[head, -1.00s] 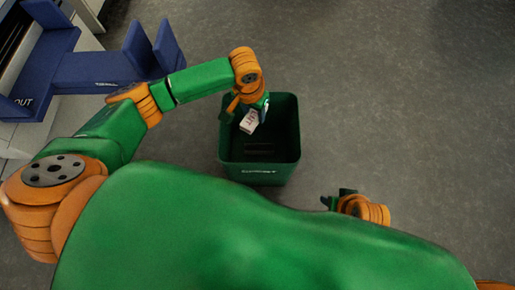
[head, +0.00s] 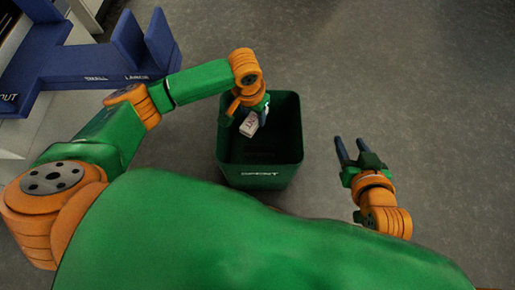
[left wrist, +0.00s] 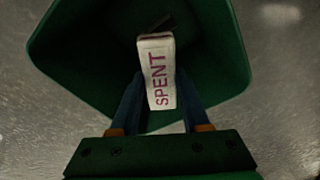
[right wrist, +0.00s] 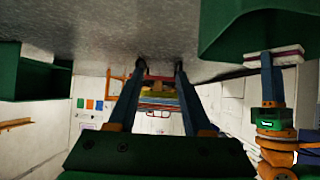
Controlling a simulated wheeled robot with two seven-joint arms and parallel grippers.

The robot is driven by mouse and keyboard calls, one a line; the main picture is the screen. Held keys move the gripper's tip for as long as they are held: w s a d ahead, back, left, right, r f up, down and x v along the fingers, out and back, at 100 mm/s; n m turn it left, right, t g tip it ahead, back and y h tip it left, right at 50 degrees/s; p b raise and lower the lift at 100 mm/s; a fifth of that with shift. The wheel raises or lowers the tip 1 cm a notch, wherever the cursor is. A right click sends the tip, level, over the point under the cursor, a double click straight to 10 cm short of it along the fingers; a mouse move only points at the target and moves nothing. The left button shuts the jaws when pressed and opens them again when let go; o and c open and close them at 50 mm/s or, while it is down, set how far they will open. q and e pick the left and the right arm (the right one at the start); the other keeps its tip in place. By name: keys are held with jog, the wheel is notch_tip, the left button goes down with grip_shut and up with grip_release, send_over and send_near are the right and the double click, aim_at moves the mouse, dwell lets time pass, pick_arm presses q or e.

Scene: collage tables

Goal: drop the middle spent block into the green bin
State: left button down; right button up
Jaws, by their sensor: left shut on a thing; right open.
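A small white block (left wrist: 157,72) marked SPENT in purple sits between the fingers of my left gripper (left wrist: 153,100). In the head view the left gripper (head: 248,114) is shut on this block (head: 249,125), over the opening of the green bin (head: 260,174). The bin stands on the floor and its opening also shows below the block in the left wrist view (left wrist: 80,50). My right gripper (head: 352,155) is open and empty, to the right of the bin. It also shows open in the right wrist view (right wrist: 160,75).
A blue stand (head: 75,65) with compartments labelled SMALL, LARGE and OUT is at the upper left. The grey floor (head: 410,90) right of the bin is clear. Shelves or cabinets show in the right wrist view, not clearly told.

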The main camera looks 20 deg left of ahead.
pick_arm(q)
jog(key=shift+c, duration=1.5)
grip_release()
notch_tip(320, 180, up, 4)
jog(key=p, duration=0.2)
jog(key=shift+s+f+p, duration=0.1)
jog(key=shift+s+p, duration=0.05)
jog(key=shift+p, duration=0.2)
jog(key=r+p, duration=0.1)
jog(key=r, duration=0.2)
jog(key=shift+s+a+p, duration=0.1)
jog(key=shift+s+p, duration=0.1)
jog(key=shift+p, duration=0.15)
jog(key=shift+r, duration=0.1)
pick_arm(e)
jog(key=s+d+f+g+h, duration=0.1)
jog(key=s+d+f+g, duration=0.2)
jog(key=s+f+g, duration=0.5)
jog(key=s+f, duration=0.3)
jog(key=f, duration=0.1)
jog(key=shift+f+h, duration=0.4)
jog(key=shift+d, duration=0.1)
